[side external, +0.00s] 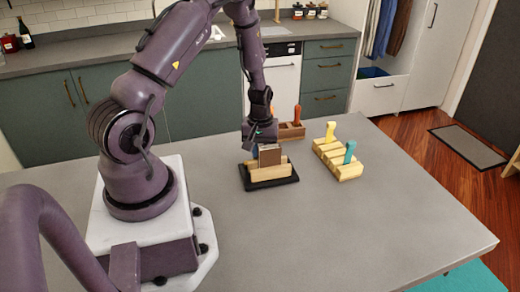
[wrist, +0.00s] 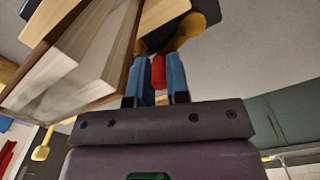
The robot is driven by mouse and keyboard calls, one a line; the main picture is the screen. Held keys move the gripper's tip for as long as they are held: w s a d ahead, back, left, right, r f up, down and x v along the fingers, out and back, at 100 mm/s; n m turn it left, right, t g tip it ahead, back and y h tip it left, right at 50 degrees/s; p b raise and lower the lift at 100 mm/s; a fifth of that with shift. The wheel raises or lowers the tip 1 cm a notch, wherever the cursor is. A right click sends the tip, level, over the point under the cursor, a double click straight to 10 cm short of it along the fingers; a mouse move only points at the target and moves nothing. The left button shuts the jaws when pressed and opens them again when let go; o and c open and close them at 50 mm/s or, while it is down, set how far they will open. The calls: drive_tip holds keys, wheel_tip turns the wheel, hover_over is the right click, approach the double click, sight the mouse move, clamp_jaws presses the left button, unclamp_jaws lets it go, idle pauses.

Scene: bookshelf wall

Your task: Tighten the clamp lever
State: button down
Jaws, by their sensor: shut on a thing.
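A wooden clamp block (side external: 270,173) sits on a black base (side external: 285,181) on the grey table, with a brown book (side external: 270,155) standing upright in it. My gripper (side external: 262,138) is at the far side of the book. In the wrist view, the blue fingers of my gripper (wrist: 157,80) are shut on a red piece (wrist: 158,70), which appears to be the clamp lever's tip. A brownish-gold part (wrist: 185,35) lies just beyond it, beside pale wood. Book pages (wrist: 75,60) show close on the left. The lever is hidden in the side view, so its angle cannot be told.
A pale wooden block (side external: 335,160) with a yellow handle (side external: 331,131) and a teal handle (side external: 350,152) stands to the right. A brown wooden holder (side external: 290,131) with an orange handle (side external: 297,114) is behind. The table's front and right are clear.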

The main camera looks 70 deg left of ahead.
drive_tip(key=c, duration=1.1)
unclamp_jaws()
drive_tip(key=shift+r, duration=0.1)
wheel_tip(320, 180, up, 13)
